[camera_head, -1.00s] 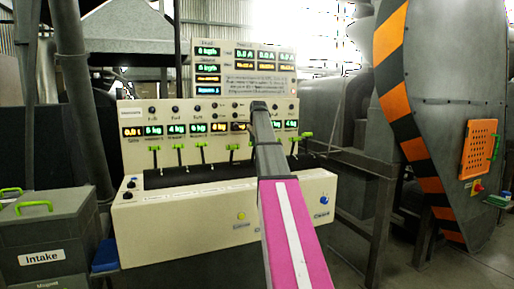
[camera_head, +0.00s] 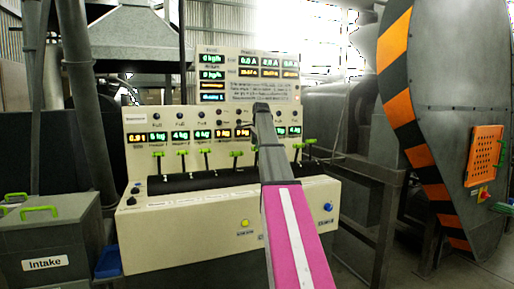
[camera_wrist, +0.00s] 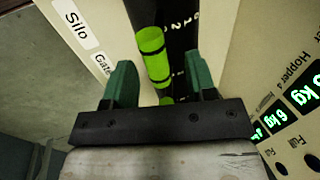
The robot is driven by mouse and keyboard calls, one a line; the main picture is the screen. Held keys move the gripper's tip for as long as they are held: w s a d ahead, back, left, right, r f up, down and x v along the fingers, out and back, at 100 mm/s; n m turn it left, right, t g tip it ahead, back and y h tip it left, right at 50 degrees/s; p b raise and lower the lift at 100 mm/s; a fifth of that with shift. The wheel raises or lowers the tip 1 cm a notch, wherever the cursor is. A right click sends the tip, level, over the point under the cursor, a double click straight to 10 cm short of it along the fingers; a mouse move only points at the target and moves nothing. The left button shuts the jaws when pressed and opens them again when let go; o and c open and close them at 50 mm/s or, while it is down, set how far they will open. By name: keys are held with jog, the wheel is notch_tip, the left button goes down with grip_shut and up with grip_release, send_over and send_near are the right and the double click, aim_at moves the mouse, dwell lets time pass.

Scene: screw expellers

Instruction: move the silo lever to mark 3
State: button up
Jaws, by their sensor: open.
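In the wrist view, a bright green lever handle (camera_wrist: 152,56) with dark bands stands over a black strip beside a "Silo" label. The green fingers of my gripper (camera_wrist: 161,82) are apart, and the handle shows between and beyond them; I see no contact. Digits 0, 1 and 2 show on the strip; which mark the lever is at cannot be told. More green shows lower between the fingers. In the head view, the leftmost lever (camera_head: 158,155) stands below the leftmost display. My gripper cannot be made out there; my arm crosses the console.
The cream console (camera_head: 190,222) carries several green levers, displays and buttons. A grey "Intake" bin (camera_head: 45,238) stands at the left. A striped machine (camera_head: 410,110) and a metal frame (camera_head: 385,215) stand at the right. Display panels (camera_wrist: 300,92) are close to my gripper's right.

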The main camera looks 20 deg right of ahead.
jog(key=v, duration=0.9)
jog(key=shift+r, duration=0.15)
